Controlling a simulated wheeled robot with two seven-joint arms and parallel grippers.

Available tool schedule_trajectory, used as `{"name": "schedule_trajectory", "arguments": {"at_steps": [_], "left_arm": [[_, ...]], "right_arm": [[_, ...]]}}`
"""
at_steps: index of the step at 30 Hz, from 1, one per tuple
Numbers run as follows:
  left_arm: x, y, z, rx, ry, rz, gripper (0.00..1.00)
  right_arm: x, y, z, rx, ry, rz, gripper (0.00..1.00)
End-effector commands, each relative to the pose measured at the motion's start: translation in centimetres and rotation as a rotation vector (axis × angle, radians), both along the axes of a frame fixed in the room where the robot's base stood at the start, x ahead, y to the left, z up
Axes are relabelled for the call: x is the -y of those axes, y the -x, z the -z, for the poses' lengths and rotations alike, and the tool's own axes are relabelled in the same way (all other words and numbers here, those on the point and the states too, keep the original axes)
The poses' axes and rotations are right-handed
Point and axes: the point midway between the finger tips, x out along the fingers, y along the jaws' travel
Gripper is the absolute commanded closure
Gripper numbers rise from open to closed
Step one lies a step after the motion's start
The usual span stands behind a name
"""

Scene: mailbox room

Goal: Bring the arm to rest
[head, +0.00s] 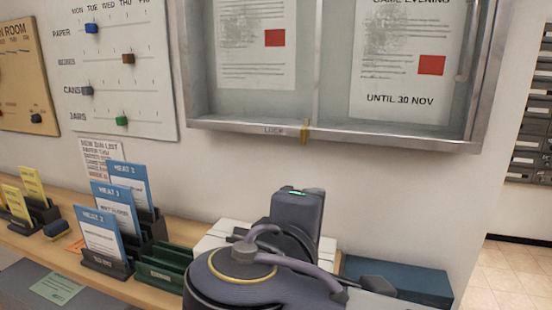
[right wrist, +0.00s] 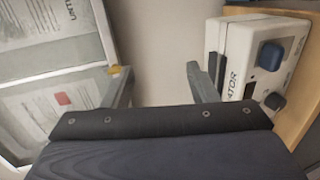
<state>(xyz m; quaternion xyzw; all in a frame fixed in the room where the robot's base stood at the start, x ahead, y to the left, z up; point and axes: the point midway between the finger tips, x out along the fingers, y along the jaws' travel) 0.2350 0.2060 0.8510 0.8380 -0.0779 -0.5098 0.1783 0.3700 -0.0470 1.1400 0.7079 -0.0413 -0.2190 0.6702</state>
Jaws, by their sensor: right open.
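My right arm rises in the lower middle of the head view, in front of the wall and the shelf. My right gripper (right wrist: 157,78) shows in the right wrist view with its two fingers wide apart. Nothing is between them except plain wall behind. In that view the right finger overlaps the edge of a white machine (right wrist: 217,40); I cannot tell whether they touch. The left finger overlaps the edge of the notice case (right wrist: 91,22). In the head view I cannot make out the fingers of the right gripper. My left gripper is not in view.
The glass notice case (head: 330,136) has a yellow latch (head: 304,131). The wooden shelf (head: 185,232) holds blue cards (head: 100,235) in black stands, a green rack (head: 165,268) and the white machine (head: 213,238), partly hidden by my arm. A blue box (head: 410,283) lies right.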

Motion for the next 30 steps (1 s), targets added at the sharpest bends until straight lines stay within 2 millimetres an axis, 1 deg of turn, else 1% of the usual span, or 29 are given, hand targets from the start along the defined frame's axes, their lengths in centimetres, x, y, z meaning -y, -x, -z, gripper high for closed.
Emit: {"name": "schedule_trajectory", "arguments": {"at_steps": [1, 5, 8, 10, 11, 12, 14, 15, 18, 21, 25, 30], "left_arm": [[0.0, 0.0, 0.0, 0.0, 0.0, 0.0, 1.0], [0.0, 0.0, 0.0, 0.0, 0.0, 0.0, 1.0], [0.0, 0.0, 0.0, 0.0, 0.0, 0.0, 1.0], [0.0, 0.0, 0.0, 0.0, 0.0, 0.0, 1.0], [0.0, 0.0, 0.0, 0.0, 0.0, 0.0, 1.0], [0.0, 0.0, 0.0, 0.0, 0.0, 0.0, 1.0], [0.0, 0.0, 0.0, 0.0, 0.0, 0.0, 1.0], [0.0, 0.0, 0.0, 0.0, 0.0, 0.0, 1.0], [0.0, 0.0, 0.0, 0.0, 0.0, 0.0, 1.0], [0.0, 0.0, 0.0, 0.0, 0.0, 0.0, 1.0], [0.0, 0.0, 0.0, 0.0, 0.0, 0.0, 1.0], [0.0, 0.0, 0.0, 0.0, 0.0, 0.0, 1.0]], "right_arm": [[1.6, -0.5, 1.1, -0.041, -0.021, 0.018, 0.47], [5.3, -1.2, 4.7, -0.164, -0.097, 0.058, 0.47], [9.0, -1.1, 8.5, -0.285, -0.197, 0.107, 0.47], [12.1, -0.1, 12.0, -0.388, -0.309, 0.158, 0.47], [13.4, 0.6, 13.7, -0.435, -0.373, 0.184, 0.47], [15.0, 1.9, 16.1, -0.496, -0.471, 0.225, 0.47], [16.8, 4.1, 19.3, -0.569, -0.634, 0.29, 0.47], [17.4, 5.6, 21.1, -0.605, -0.741, 0.329, 0.47], [17.8, 8.4, 24.1, -0.647, -0.975, 0.413, 0.47], [17.6, 10.5, 26.0, -0.649, -1.176, 0.489, 0.47], [17.0, 12.2, 27.6, -0.615, -1.4, 0.575, 0.47], [16.2, 13.5, 28.8, -0.528, -1.66, 0.673, 0.47]]}}
